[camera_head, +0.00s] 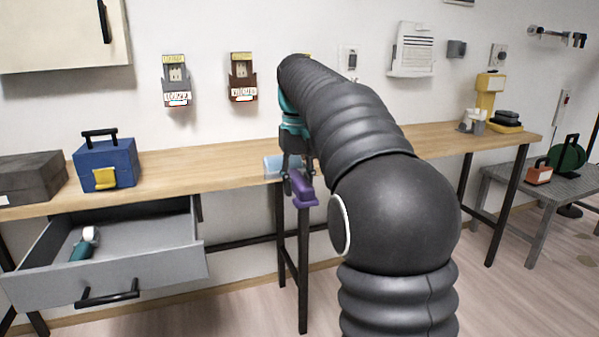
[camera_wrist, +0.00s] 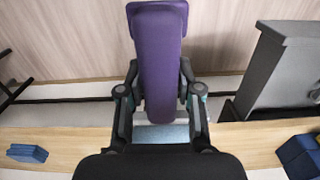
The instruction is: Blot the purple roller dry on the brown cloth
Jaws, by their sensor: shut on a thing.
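The purple roller (camera_head: 302,188) is in my gripper (camera_head: 297,170), just off the front edge of the long wooden workbench in the head view. In the wrist view the purple roller (camera_wrist: 158,55) sits between the two fingers of my gripper (camera_wrist: 159,92) and points out over the floor beyond the bench edge. The fingers are shut on it. I cannot make out a brown cloth in either view; my arm hides part of the bench top.
A pale blue item (camera_head: 276,165) lies on the workbench (camera_head: 190,163) beside my gripper. An open grey drawer (camera_head: 150,265) juts out at left, holding a teal-handled tool (camera_head: 84,244). A blue toolbox (camera_head: 106,160) stands above it. A dark blue block (camera_wrist: 27,153) lies on the bench.

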